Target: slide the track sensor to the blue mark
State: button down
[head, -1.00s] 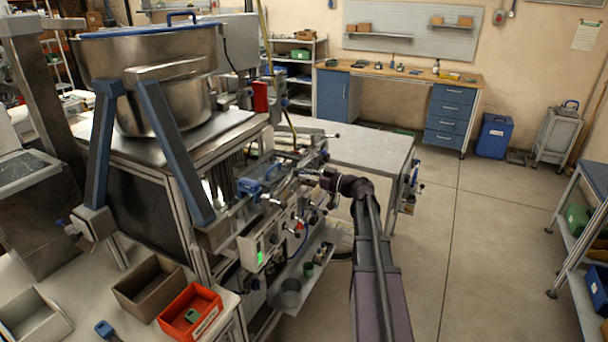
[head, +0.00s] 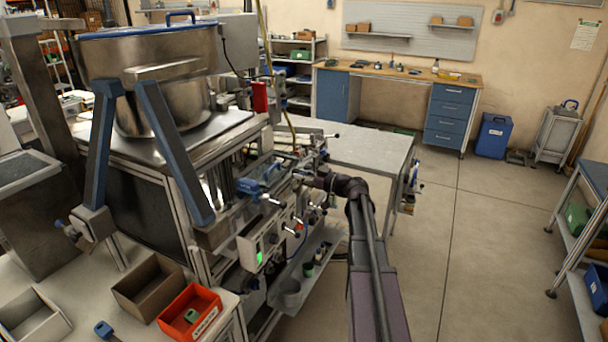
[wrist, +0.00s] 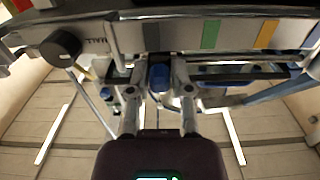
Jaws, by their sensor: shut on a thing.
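My gripper (wrist: 158,88) shows in the wrist view with one finger on each side of a small blue-topped block, which I take to be the track sensor (wrist: 159,76). The fingers are shut on it.
A black round knob (wrist: 61,46) is left of the marks in the wrist view. In the head view, a blue-handled part (head: 247,186) and several levers crowd the machine front. A steel pot (head: 165,85) stands above. The floor (head: 480,240) at right is clear.

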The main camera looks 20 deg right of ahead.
jog(key=s+a, duration=0.5)
jog(key=a, duration=0.1)
jog(key=shift+s+a, duration=0.15)
jog(key=shift+a, duration=0.2)
jog(key=c, duration=0.9)
grip_release()
jog(key=shift+s+d, duration=0.1)
jog(key=shift+v, duration=5.9)
